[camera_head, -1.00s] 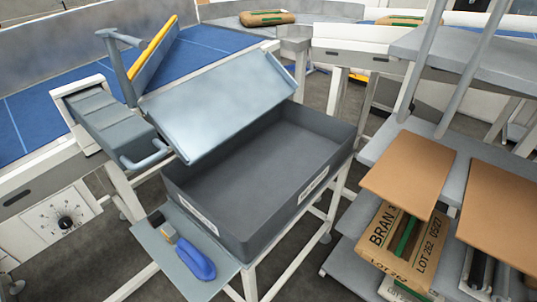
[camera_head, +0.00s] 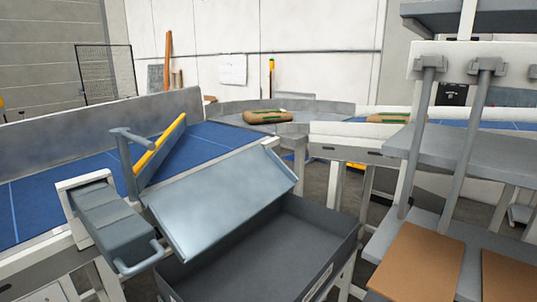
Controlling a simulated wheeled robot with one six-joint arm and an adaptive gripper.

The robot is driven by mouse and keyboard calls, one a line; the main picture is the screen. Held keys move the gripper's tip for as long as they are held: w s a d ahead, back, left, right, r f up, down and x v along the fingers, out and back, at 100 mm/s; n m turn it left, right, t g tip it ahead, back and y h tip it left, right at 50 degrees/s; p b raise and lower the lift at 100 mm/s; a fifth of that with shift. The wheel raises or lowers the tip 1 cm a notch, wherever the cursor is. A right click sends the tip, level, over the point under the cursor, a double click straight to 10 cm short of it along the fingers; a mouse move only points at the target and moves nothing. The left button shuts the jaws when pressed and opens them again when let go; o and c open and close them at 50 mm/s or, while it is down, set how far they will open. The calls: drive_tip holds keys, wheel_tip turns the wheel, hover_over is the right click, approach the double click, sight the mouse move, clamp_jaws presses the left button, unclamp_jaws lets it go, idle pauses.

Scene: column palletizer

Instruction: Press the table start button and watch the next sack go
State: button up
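A brown sack (camera_head: 268,117) with a green stripe lies on the curved grey conveyor section (camera_head: 318,108) at the back centre. A second sack (camera_head: 388,118) of similar look lies further right, partly hidden behind a white side panel. The blue belt table (camera_head: 30,198) runs along the left, with a yellow-edged diverter arm (camera_head: 158,148) across it. I cannot make out a start button in this view. My gripper is not in view.
A tilted grey chute plate (camera_head: 222,203) stands over an open dark bin (camera_head: 270,258) in front. A grey box unit with a handle (camera_head: 112,222) is at left. Shelving with brown boards (camera_head: 418,262) blocks the right. Dark floor shows between the bin and the shelving.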

clamp_jaws()
idle(1.0)
